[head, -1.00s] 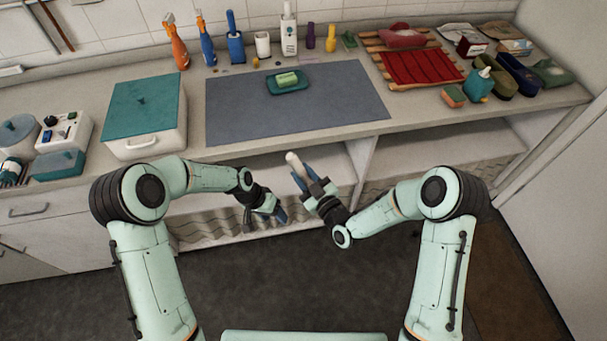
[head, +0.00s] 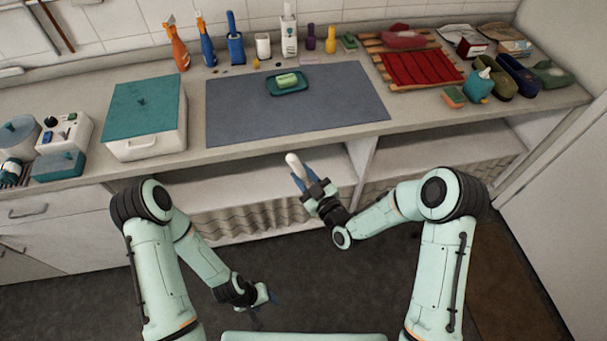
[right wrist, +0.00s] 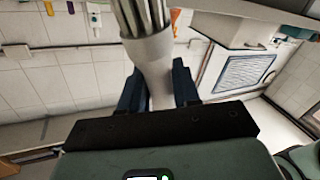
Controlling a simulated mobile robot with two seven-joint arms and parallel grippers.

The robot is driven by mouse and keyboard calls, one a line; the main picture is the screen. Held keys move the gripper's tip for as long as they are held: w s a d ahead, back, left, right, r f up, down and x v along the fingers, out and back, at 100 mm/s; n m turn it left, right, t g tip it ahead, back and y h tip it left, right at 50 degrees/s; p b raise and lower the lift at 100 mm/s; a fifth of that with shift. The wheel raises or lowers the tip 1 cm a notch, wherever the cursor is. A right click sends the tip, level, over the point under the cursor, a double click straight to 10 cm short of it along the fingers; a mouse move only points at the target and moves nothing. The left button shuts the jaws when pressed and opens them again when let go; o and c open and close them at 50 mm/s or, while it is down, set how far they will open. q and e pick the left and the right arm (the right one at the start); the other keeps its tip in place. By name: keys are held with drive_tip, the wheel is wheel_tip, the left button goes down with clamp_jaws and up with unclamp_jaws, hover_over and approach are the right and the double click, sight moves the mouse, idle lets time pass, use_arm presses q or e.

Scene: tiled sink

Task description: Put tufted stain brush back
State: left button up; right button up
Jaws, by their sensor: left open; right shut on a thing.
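The tufted stain brush (head: 292,160) is held by my right gripper (head: 304,180), in front of the counter's front edge. Only a pale, rounded end shows in the head view. In the right wrist view the brush (right wrist: 150,60) has a light grey body between the two dark blue fingers, with long pale bristles at the top edge of the picture. My right gripper (right wrist: 160,92) is shut on the body. My left gripper (head: 268,296) is open and empty, low over the dark floor, well away from the brush and counter.
On the counter lies a grey mat (head: 330,105) with a green soap dish (head: 287,87). Bottles and a blue holder (head: 235,50) line the wall. A teal-lidded box (head: 145,115) stands left; a red rack (head: 420,68) and shoes (head: 517,75) stand right. Open shelves lie under the counter.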

drive_tip(key=d+f+m+t+h, duration=0.2)
drive_tip(key=d+m+h, duration=0.4)
drive_tip(key=d, duration=1.2)
drive_tip(key=t+h, duration=0.1)
drive_tip(key=h, duration=0.3)
drive_tip(key=shift+d+m, duration=0.2)
drive_tip(key=shift+m, duration=0.2)
drive_tip(key=shift+s+r, duration=0.1)
